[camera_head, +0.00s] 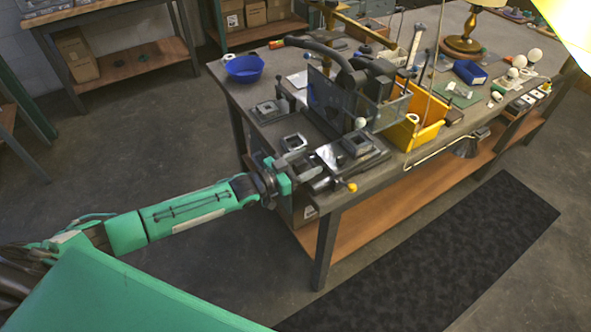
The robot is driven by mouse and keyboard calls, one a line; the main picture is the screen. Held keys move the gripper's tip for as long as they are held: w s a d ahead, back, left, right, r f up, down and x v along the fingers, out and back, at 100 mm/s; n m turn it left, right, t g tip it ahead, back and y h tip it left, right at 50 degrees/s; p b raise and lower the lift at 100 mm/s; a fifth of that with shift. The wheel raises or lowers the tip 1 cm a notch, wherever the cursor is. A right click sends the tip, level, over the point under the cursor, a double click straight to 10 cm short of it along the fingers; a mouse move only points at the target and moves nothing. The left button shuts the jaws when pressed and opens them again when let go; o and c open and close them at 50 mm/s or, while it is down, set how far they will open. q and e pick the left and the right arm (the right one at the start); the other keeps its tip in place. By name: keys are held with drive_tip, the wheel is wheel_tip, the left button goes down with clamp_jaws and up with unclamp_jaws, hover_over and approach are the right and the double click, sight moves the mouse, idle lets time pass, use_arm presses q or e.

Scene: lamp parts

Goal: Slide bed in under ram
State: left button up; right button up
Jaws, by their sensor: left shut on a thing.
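The bed (349,157) is a grey metal plate with a raised square block, at the near edge of the workbench. It sits in front of the dark press (340,98), out from under its head. The ram itself is hard to make out behind the clear guard (386,107). My left gripper (288,175) is at the bench's near left edge, beside the bed's left end. It is shut on a grey part there that looks like part of the bed; its fingertips are small and partly hidden. My right gripper is not in view.
A yellow knob (352,187) sticks out at the bench's near edge. Small grey fixtures (266,111) and a blue bowl (244,68) stand left of the press. A yellow bin (413,130) is close on its right. The floor in front is clear, with a dark mat (440,265).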

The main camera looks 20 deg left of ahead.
use_arm(q)
drive_tip(key=shift+w, duration=0.25)
drive_tip(key=o, duration=1.1)
drive_tip(key=shift+a+r, duration=0.1)
drive_tip(key=shift+o, duration=0.2)
drive_tip(key=shift+s, duration=0.15)
drive_tip(key=shift+s+a, duration=0.2)
drive_tip(key=shift+s, duration=0.05)
drive_tip(key=b+v, duration=0.2)
drive_tip(key=v, duration=1.1)
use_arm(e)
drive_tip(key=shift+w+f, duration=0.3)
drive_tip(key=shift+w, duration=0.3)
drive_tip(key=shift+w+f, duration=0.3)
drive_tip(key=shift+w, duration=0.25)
